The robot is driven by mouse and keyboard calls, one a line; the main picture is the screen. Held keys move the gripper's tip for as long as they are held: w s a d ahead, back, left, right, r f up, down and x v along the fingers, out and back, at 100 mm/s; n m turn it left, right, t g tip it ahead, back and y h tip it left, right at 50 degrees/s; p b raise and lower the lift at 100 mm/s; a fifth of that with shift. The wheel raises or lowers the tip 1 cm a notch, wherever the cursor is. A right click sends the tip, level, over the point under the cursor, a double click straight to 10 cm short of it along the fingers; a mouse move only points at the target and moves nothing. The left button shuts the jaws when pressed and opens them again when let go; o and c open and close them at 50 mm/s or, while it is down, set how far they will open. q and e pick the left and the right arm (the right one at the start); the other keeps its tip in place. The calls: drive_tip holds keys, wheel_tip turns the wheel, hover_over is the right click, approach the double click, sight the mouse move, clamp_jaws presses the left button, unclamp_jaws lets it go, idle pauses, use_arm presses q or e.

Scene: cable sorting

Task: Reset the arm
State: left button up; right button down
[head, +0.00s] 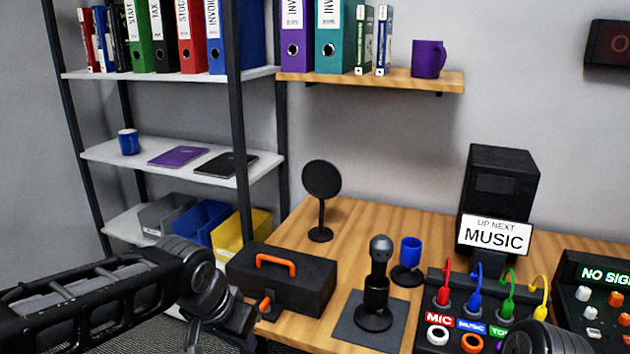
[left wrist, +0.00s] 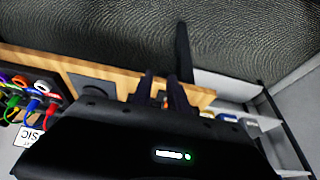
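My left arm comes in from the left in the head view. Its gripper (head: 218,330) is low, in front of the black toolbox (head: 290,280) with the orange handle, at the desk's left front edge. In the left wrist view my left gripper (left wrist: 163,82) shows two dark fingers standing apart. I see nothing held between them; a small orange spot shows behind the gap. A dark rounded part at the bottom right of the head view looks like my right arm; its gripper is out of sight. Red (head: 445,282), blue (head: 476,290), green (head: 508,292) and yellow (head: 541,300) cables stand in a panel.
A shelf with bins (head: 238,238) stands left.

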use_arm(q)
drive_tip(key=w+d+f+t+h, duration=0.2)
drive_tip(key=w+d, duration=0.2)
drive_tip(key=d, duration=0.1)
wheel_tip(320, 180, down, 15)
drive_tip(key=d+n+h, duration=0.1)
drive_tip(key=d+n, duration=0.1)
drive_tip(key=s+f+n+g, duration=0.25)
drive_tip(key=s+f, duration=0.75)
drive_tip(key=f, duration=0.5)
drive_tip(key=s+a+f+n+g, duration=0.1)
drive_tip(key=s+f, duration=0.3)
drive_tip(key=s, duration=0.3)
drive_tip(key=s+f+g, duration=0.2)
drive_tip(key=s+f, duration=0.3)
drive_tip(key=s, duration=0.2)
wheel_tip(320, 180, up, 13)
drive_tip(key=p, duration=1.3)
drive_tip(key=shift+s+a, duration=0.15)
drive_tip(key=shift+s, duration=0.05)
drive_tip(key=shift+f+n, duration=0.15)
drive_tip(key=shift+n, duration=0.1)
